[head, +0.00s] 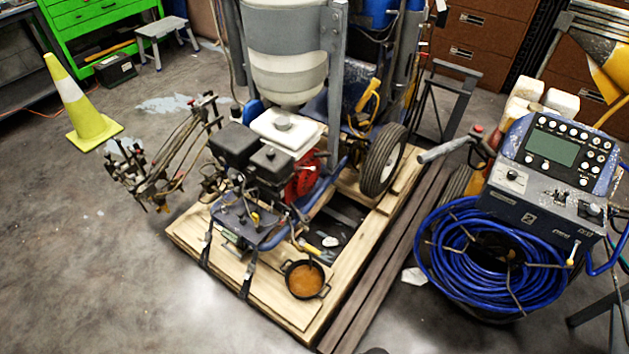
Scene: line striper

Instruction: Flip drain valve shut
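The line striper (285,150) stands on a wooden pallet (190,235), with a large whitish tank (285,50) at its back and an engine with black covers (235,145) in front. A black pan (287,283) with orange-brown liquid in it sits on the pallet's front boards. Just above the pan is a small fitting with a yellow part (310,248), which may be the drain valve; it is too small to tell whether it is open or shut. Neither of my grippers is in view.
A coil of blue hose (450,285) and a control panel (550,150) stand at the right. Long dark beams (390,255) lie along the pallet's right side. A yellow-green cone (75,105) stands at the left. The floor at front left is clear.

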